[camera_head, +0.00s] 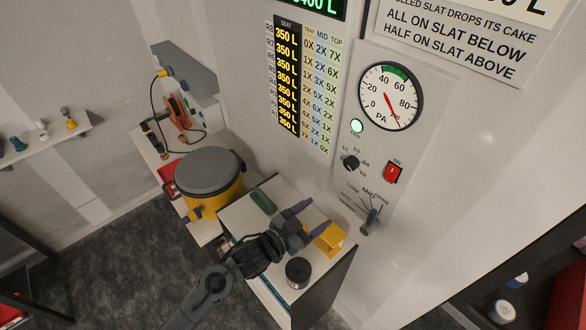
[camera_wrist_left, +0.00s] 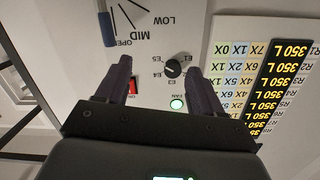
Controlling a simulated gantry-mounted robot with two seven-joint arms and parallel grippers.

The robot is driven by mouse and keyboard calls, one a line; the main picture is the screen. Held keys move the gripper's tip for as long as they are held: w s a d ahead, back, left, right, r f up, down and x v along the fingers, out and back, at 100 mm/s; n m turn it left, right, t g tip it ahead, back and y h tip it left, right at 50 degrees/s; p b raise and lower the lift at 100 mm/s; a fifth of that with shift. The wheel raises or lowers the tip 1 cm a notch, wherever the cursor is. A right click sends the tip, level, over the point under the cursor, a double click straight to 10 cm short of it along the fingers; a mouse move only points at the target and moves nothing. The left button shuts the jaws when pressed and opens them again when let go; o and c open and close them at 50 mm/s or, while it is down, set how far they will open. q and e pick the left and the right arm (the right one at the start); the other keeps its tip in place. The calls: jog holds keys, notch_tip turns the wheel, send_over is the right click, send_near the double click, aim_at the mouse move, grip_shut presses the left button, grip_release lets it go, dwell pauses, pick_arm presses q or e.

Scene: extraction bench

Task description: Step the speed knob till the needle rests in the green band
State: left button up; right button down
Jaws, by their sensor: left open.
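The speed knob (camera_head: 350,162) is a small black knob on the grey wall panel (camera_head: 412,135), with marks around it. It also shows in the left wrist view (camera_wrist_left: 173,69), beyond and between my fingertips, with no contact visible. The round dial (camera_head: 391,97) above has a green band (camera_head: 396,72) along its top. Its red needle (camera_head: 393,111) points to the lower right, outside the green band. My left gripper (camera_head: 313,214) is open and empty, over the small cabinet, below the knob in the head view. It also shows in the wrist view (camera_wrist_left: 157,66). My right gripper is not in view.
A red switch (camera_head: 392,172) and a lit green lamp (camera_head: 357,126) flank the knob. A lever (camera_head: 370,221) sticks out below. A yellow block (camera_head: 330,239), a black jar (camera_head: 297,271) and a green item (camera_head: 263,201) are on the cabinet; a yellow drum (camera_head: 210,181) stands left.

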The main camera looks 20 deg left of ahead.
pick_arm(q)
notch_tip(320, 180, up, 2)
jog(key=w, duration=0.2)
jog(key=m+t+b, duration=0.1)
send_near(349, 165)
jog(key=p+x, duration=0.1)
jog(key=x, duration=0.6)
jog(key=shift+w, duration=0.1)
jog(key=shift+w+d, duration=0.35)
jog(key=shift+w, duration=0.2)
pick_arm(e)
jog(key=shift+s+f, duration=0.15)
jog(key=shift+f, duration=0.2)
pick_arm(q)
jog(key=shift+f, duration=0.1)
jog(key=shift+c, duration=0.4)
jog(key=c, duration=1)
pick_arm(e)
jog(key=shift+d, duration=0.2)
